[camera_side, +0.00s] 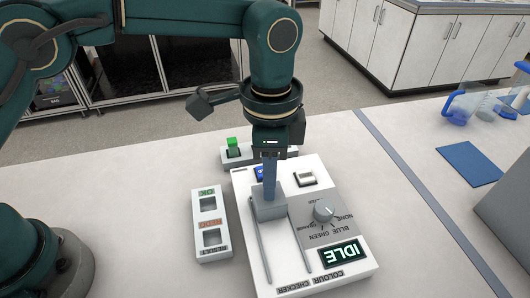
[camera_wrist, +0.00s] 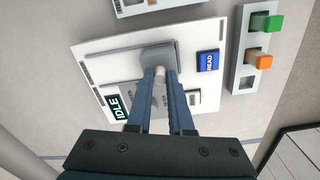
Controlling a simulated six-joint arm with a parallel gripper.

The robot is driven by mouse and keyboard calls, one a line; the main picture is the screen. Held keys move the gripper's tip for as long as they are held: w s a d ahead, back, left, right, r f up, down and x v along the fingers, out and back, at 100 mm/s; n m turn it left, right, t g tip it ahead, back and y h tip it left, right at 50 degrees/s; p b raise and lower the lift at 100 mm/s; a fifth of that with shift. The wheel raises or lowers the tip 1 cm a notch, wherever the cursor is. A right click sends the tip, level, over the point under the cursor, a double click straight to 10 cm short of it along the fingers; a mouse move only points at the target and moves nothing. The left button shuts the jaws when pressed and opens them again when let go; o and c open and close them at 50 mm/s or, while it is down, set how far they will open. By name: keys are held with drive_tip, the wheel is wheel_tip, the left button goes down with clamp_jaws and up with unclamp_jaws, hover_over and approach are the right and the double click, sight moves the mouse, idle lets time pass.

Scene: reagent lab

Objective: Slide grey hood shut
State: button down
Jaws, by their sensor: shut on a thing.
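The grey hood (camera_side: 268,208) is a block on the white colour checker (camera_side: 250,250), at the end of two thin rails nearest the blue READ button (camera_wrist: 208,61). The rails run clear from it toward the display end. In the wrist view the hood (camera_wrist: 150,55) lies just beyond my fingertips. My gripper (camera_side: 270,182) points down on top of the hood. In the wrist view my gripper (camera_wrist: 160,76) has its two blue fingers closed around a pale upright post, which looks like the hood's handle. The fingers partly hide the dial in the wrist view.
The dial (camera_side: 323,212) and the display reading IDLE (camera_side: 340,254) are on the checker's right side. A result tray (camera_side: 210,240) with OK and REDO slots stands left.

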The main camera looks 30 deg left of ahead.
drive_tip(key=c, duration=0.8)
unclamp_jaws()
drive_tip(key=shift+w+a, duration=0.25)
drive_tip(key=shift+s+d, duration=0.1)
drive_tip(key=shift+r, duration=2.6)
